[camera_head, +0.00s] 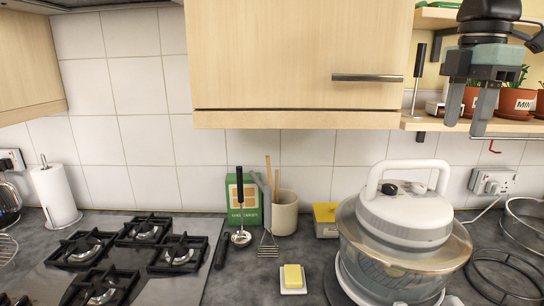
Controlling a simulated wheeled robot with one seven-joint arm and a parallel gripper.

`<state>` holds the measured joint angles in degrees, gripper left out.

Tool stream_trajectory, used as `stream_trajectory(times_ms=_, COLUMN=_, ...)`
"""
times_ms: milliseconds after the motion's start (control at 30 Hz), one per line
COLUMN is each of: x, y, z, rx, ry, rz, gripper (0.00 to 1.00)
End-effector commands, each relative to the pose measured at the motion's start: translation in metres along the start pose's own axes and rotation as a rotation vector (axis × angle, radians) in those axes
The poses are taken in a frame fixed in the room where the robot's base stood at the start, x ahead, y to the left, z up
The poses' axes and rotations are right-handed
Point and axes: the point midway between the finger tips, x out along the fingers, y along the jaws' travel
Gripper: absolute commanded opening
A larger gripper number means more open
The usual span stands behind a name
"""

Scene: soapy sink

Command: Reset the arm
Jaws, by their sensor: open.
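My gripper (470,106) hangs at the upper right of the head view. Its two grey fingers point down and stand apart, with nothing between them. It is in front of the open shelf at the right and above the worktop. The upper part of my arm runs out of the top right of the view.
A white-lidded glass pot (405,225) stands below my gripper. A wooden cupboard (290,60) is left of my gripper. Potted herbs (516,102) stand on the shelf (425,124) behind it. A hob (120,260) and a butter dish (293,290) are lower down.

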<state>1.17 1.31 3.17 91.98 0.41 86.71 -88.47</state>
Motion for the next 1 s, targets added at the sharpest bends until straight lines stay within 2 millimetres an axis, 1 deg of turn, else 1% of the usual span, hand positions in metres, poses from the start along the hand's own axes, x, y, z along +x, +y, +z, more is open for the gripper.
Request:
stream_trajectory(times_ms=167, x=0.025, y=-0.005, z=-0.023, rx=0.056, ry=0.009, rz=0.001, gripper=0.47)
stream_trajectory(times_ms=267, x=0.044, y=-0.01, z=-0.04, rx=0.1, ry=0.015, rz=0.0, gripper=0.47)
stream_trajectory(times_ms=367, x=0.068, y=-0.018, z=-0.06, rx=0.159, ry=0.022, rz=-0.002, gripper=0.47)
stream_trajectory(times_ms=467, x=0.096, y=-0.031, z=-0.083, rx=0.229, ry=0.031, rz=-0.004, gripper=0.47)
stream_trajectory(times_ms=567, x=0.133, y=-0.053, z=-0.111, rx=0.321, ry=0.038, rz=-0.011, gripper=0.47)
stream_trajectory(times_ms=600, x=0.152, y=-0.065, z=-0.123, rx=0.368, ry=0.039, rz=-0.015, gripper=0.47)
stream_trajectory(times_ms=667, x=0.182, y=-0.089, z=-0.141, rx=0.448, ry=0.042, rz=-0.02, gripper=0.47)
stream_trajectory(times_ms=700, x=0.203, y=-0.106, z=-0.15, rx=0.508, ry=0.043, rz=-0.023, gripper=0.47)
stream_trajectory(times_ms=733, x=0.217, y=-0.119, z=-0.157, rx=0.553, ry=0.044, rz=-0.024, gripper=0.47)
stream_trajectory(times_ms=800, x=0.246, y=-0.148, z=-0.166, rx=0.651, ry=0.043, rz=-0.026, gripper=0.47)
stream_trajectory(times_ms=900, x=0.278, y=-0.182, z=-0.17, rx=0.768, ry=0.042, rz=-0.026, gripper=0.47)
stream_trajectory(times_ms=1000, x=0.297, y=-0.204, z=-0.169, rx=0.848, ry=0.04, rz=-0.024, gripper=0.47)
